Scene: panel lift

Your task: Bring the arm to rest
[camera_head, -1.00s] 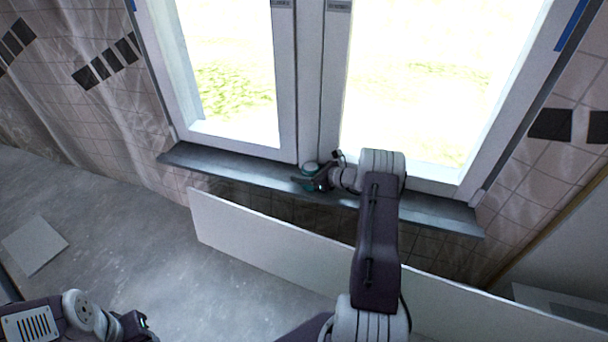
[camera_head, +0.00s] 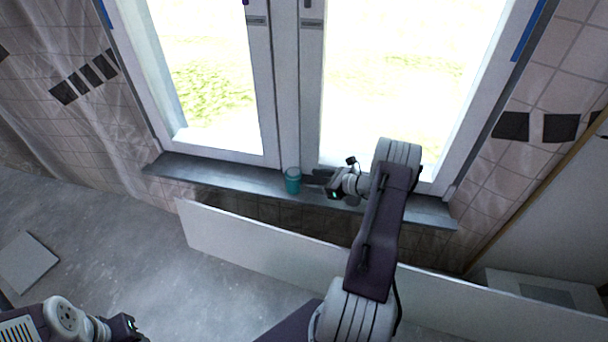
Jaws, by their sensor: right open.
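My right gripper (camera_head: 322,184) is open and empty above the window sill, its fingers pointing left. A teal cup (camera_head: 292,181) stands upright on the dark window sill (camera_head: 215,174), just left of the fingertips and apart from them. My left gripper (camera_head: 132,326) is at the bottom left, low over the floor. Its fingers are too small and dark to tell whether they are open or shut.
A long white panel (camera_head: 250,244) stands on edge below the sill, in front of the tiled wall. The window frame (camera_head: 288,90) rises behind the sill. A pale square tile (camera_head: 27,262) lies on the floor at left. The grey floor (camera_head: 130,245) between is clear.

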